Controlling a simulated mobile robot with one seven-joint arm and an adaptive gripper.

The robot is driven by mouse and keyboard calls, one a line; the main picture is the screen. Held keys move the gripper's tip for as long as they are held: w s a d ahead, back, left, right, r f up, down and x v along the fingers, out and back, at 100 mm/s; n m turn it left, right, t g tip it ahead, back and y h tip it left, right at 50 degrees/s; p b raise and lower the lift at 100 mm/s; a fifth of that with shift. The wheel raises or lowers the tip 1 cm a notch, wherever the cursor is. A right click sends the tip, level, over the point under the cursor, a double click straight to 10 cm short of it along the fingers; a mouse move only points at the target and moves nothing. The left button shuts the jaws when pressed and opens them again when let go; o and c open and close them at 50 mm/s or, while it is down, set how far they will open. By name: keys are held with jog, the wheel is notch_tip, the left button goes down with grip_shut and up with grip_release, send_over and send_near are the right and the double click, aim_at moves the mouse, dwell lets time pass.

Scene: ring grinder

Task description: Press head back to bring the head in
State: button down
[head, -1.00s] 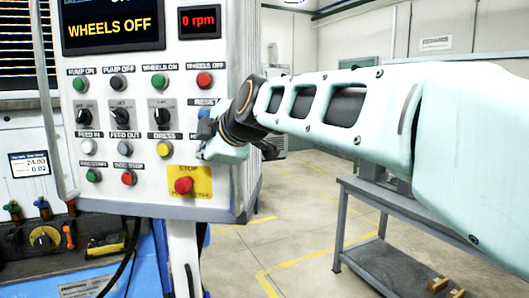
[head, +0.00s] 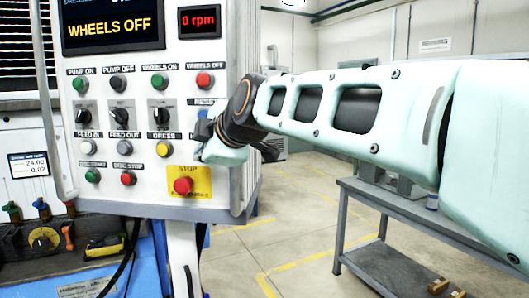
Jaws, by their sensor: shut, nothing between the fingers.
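The white control panel (head: 130,205) fills the left of the head view, with rows of labelled buttons and dark selector knobs. My gripper (head: 203,131) is at the panel's right edge, shut and empty, pointing at the panel face. It covers the right end of the feed in, feed out and dress row, so the button there and most of its label are hidden. I cannot read a head back label. Whether my fingertips touch the panel cannot be told. A blue button (head: 203,113) shows partly, just above my gripper.
The yellow dress button (head: 163,149) is left of my gripper. The red stop button (head: 183,186) on its yellow plate is just below. The screen (head: 113,25) reads wheels off and the display (head: 200,20) 0 rpm. A grey bench (head: 390,215) stands right, below my arm.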

jog(key=s, duration=0.5)
jog(key=shift+a+b, duration=0.1)
jog(key=shift+b, duration=0.3)
dwell(0.6)
jog(key=s+d+f+m+g+h+p, duration=0.1)
jog(key=s+d+f+m+h+p, duration=0.2)
jog(key=d, duration=0.4)
jog(key=s+d+f+m+p, duration=0.1)
jog(key=s+d+f+m, duration=0.15)
jog(key=d+m, duration=0.35)
jog(key=s+d+f+m+g+h+p, duration=0.1)
jog(key=d+f+m+h, duration=0.15)
jog(key=d, duration=0.55)
jog(key=s+d+f+m+g+h+p, duration=0.2)
jog(key=s+d+f+m+p, duration=0.1)
jog(key=s+d+f+m, duration=0.7)
jog(key=s+d, duration=0.1)
jog(key=s, duration=0.2)
jog(key=shift+d+f+g+p, duration=0.3)
jog(key=shift+d+f, duration=0.05)
jog(key=shift+a+m+h, duration=0.1)
jog(key=shift+m+h, duration=0.15)
